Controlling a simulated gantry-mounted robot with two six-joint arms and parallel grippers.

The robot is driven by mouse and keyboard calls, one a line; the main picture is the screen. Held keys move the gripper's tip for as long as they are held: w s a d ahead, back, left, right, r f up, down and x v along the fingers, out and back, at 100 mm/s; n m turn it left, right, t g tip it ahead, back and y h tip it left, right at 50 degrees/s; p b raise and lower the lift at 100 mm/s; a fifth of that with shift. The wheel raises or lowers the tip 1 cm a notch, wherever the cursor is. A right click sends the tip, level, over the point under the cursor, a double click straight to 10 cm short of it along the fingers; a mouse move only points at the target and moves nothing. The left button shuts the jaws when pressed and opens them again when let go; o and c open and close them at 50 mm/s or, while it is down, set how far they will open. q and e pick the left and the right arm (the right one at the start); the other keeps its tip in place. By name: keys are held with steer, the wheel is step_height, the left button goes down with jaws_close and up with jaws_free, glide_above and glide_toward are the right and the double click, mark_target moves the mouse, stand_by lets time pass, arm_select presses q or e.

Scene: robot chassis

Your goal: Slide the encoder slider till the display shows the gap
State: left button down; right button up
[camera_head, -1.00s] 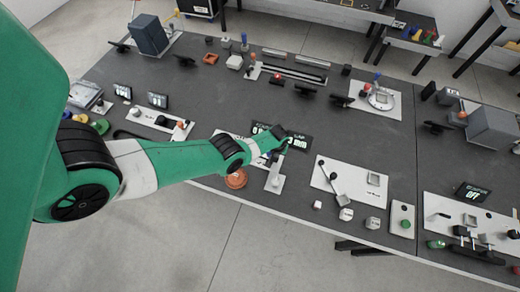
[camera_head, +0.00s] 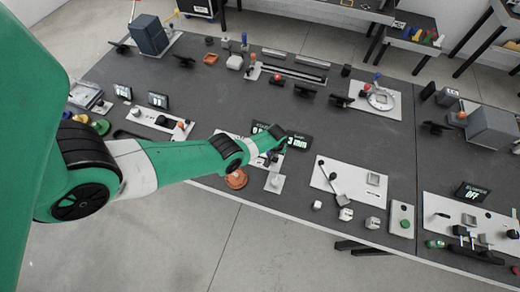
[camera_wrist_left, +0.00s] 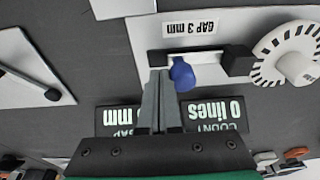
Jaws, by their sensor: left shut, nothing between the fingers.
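The encoder unit's white plate (camera_wrist_left: 225,25) carries a dark track, a blue slider knob (camera_wrist_left: 182,75), a black block (camera_wrist_left: 238,62) and a striped black-and-white disc (camera_wrist_left: 285,52). Its label (camera_wrist_left: 190,28) reads "GAP 3 mm", upside down in the wrist view. The black display (camera_wrist_left: 215,115) shows "COUNT 0 lines"; the GAP figure is partly hidden behind my fingers and ends in "mm". It also shows in the head view (camera_head: 298,141). My left gripper (camera_wrist_left: 162,78) is shut and empty, its tips right beside the knob; I cannot tell whether they touch. My right gripper is out of view.
A white plate with a black lever (camera_head: 333,178) lies right of the display. A small white plate with a post (camera_head: 275,183) and a round orange-brown piece (camera_head: 236,180) lie near the front edge. Another panel (camera_head: 155,120) lies left.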

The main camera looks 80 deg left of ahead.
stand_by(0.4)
arm_select(q)
steer(key=shift+w+d+b, duration=0.25)
steer(key=shift+w+b, duration=0.05)
steer(key=shift+w, duration=0.15)
steer(key=a+p+v, duration=0.1)
steer(key=p+v, duration=0.6)
steer(key=p, duration=0.1)
steer(key=shift+w+r, duration=0.35)
steer(key=shift+r, duration=0.2)
steer(key=shift+a, duration=0.1)
